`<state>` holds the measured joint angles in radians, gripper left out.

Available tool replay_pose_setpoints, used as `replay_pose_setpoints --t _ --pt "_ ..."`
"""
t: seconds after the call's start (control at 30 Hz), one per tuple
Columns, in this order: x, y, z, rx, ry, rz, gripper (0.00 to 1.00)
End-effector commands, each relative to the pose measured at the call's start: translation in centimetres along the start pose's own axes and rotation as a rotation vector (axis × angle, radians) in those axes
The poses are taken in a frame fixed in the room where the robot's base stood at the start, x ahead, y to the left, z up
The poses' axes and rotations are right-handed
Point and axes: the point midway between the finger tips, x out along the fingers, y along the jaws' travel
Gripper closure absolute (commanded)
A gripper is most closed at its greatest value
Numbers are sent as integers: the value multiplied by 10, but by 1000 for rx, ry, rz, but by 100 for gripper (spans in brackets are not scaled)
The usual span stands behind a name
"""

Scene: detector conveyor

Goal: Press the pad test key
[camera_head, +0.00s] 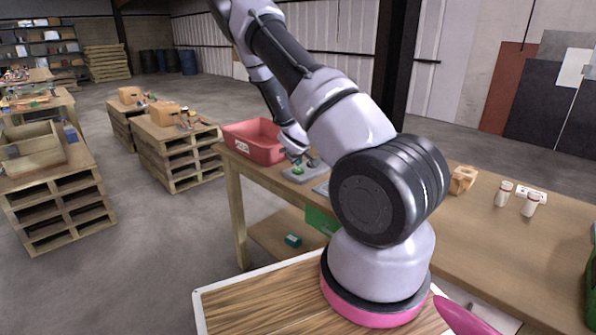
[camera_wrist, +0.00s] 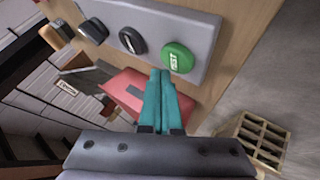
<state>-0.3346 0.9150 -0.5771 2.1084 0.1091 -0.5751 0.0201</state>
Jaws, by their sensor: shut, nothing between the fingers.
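The pad test key (camera_wrist: 178,57) is a round green button with white lettering that appears to read TEST. It sits at the right end of a grey panel (camera_wrist: 205,25) in the wrist view, beside a black round key (camera_wrist: 132,40) and another dark knob (camera_wrist: 93,31). In the head view the green key (camera_head: 298,170) shows on a small grey box (camera_head: 292,178) on the table. My gripper (camera_wrist: 160,74) has teal fingers, shut and empty. Its tips appear just below and left of the green key in the wrist view; I cannot tell whether they touch.
A red bin (camera_head: 258,138) stands at the table's far left corner, behind the grey box. My arm hides much of the table's middle. A wooden block (camera_head: 463,180) and two white bottles (camera_head: 503,193) stand on the right. Pallets (camera_head: 175,150) stand apart on the floor.

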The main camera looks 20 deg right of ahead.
Motion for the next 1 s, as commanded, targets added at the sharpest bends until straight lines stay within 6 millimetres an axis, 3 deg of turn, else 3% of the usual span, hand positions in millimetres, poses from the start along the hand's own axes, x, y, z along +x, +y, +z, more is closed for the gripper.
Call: replay_pose_setpoints --t 1.0 --pt "6 -4 4 0 0 0 100"
